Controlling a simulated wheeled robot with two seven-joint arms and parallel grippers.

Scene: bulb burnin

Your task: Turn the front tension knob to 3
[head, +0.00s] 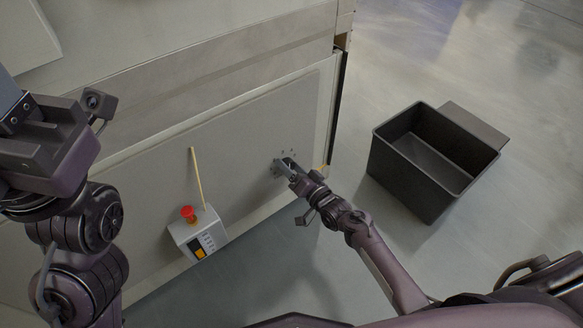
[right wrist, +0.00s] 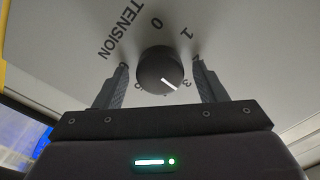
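The tension knob (right wrist: 160,70) is a round black dial with a white pointer line on the pale panel, under the word TENSION in the right wrist view. Its pointer aims to the lower right, at or just past the 3; the 0 and 1 show above. My right gripper (right wrist: 160,68) has one finger on each side of the knob, with a small gap visible on both sides, so it looks open around it. In the head view my right gripper (head: 284,167) is at the panel and largely covers the knob. My left gripper (head: 45,145) is at the left edge, partly out of frame.
A grey control box (head: 198,234) with a red button (head: 187,212) sits low on the panel, with a thin yellow rod (head: 196,178) above it. An empty black bin (head: 412,183) stands on the floor to the right. Floor between cabinet and bin is clear.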

